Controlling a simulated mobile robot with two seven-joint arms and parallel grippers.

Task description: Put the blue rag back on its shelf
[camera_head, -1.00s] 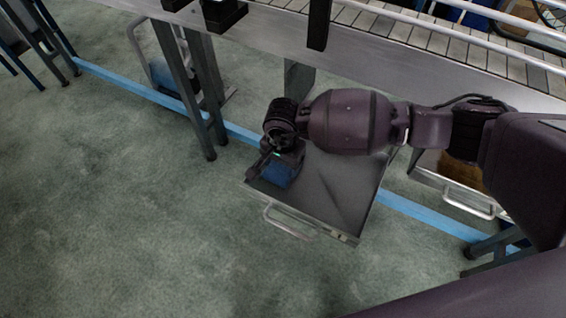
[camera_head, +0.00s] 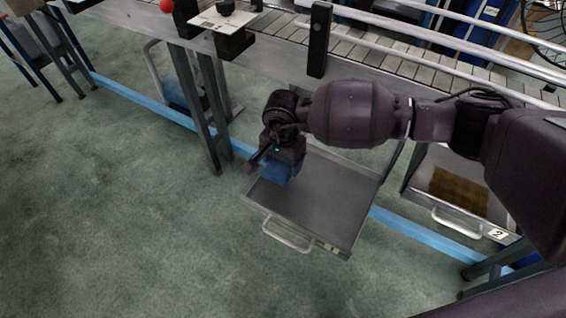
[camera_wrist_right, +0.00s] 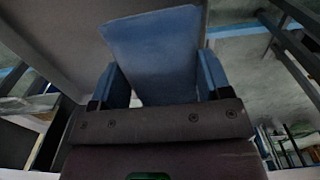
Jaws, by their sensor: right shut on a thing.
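The blue rag (camera_head: 277,172) is held in my right gripper (camera_head: 272,162), over the far left corner of the grey metal shelf (camera_head: 315,205) with a front handle. Most of the rag is hidden by the gripper and wrist in the head view. In the right wrist view the rag (camera_wrist_right: 155,48) sticks out flat between the two fingers of my right gripper (camera_wrist_right: 160,78). I cannot tell whether the rag touches the shelf. The visible shelf surface is bare. My left gripper is not in view.
A second tray (camera_head: 455,225) labelled 2, with a brown mat (camera_head: 459,191), stands to the right. A conveyor (camera_head: 400,55) runs above and behind, on table legs (camera_head: 208,130). A red ball (camera_head: 167,6) is at the top. Open green floor lies left and in front.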

